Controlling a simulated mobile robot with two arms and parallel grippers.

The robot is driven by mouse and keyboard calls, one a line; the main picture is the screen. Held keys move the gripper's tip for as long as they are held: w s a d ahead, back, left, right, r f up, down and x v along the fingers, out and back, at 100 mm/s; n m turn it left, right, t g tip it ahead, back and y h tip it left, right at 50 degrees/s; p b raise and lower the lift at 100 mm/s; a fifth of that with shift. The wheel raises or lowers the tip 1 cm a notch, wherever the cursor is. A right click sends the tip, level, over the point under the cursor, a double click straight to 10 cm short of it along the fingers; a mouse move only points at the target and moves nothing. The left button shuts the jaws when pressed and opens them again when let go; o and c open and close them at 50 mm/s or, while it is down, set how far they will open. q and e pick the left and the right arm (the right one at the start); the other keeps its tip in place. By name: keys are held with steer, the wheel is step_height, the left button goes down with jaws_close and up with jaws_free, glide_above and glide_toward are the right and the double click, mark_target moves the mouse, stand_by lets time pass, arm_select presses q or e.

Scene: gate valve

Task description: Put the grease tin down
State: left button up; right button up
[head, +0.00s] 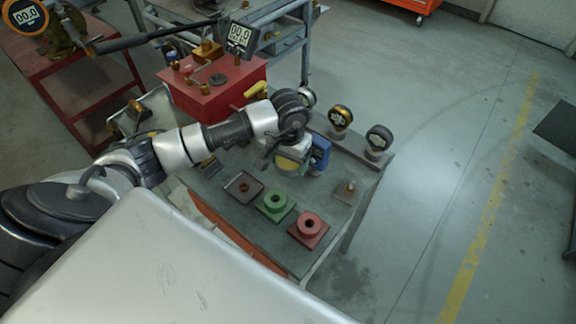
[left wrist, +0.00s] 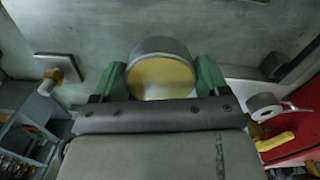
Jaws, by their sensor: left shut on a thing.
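The grease tin (left wrist: 162,77) is a short round can with a dull yellow face and a grey metal rim. In the left wrist view it sits between the two green fingers of my left gripper (left wrist: 162,82), which is shut on it. In the head view the left gripper (head: 291,152) is over the grey workbench (head: 234,213), with the yellowish tin (head: 287,164) showing at its lower end. I cannot tell whether the tin touches the bench top. My right gripper is not in view.
A blue object (head: 320,155) stands close to the right of the gripper. Two round gauges (head: 378,138) stand at the back right. A red box (head: 213,88) is behind.

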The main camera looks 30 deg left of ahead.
mark_target(288, 170)
arm_select(q)
steer(key=shift+f, duration=1.95)
steer(key=shift+f, duration=0.15)
steer(key=o, duration=1.1)
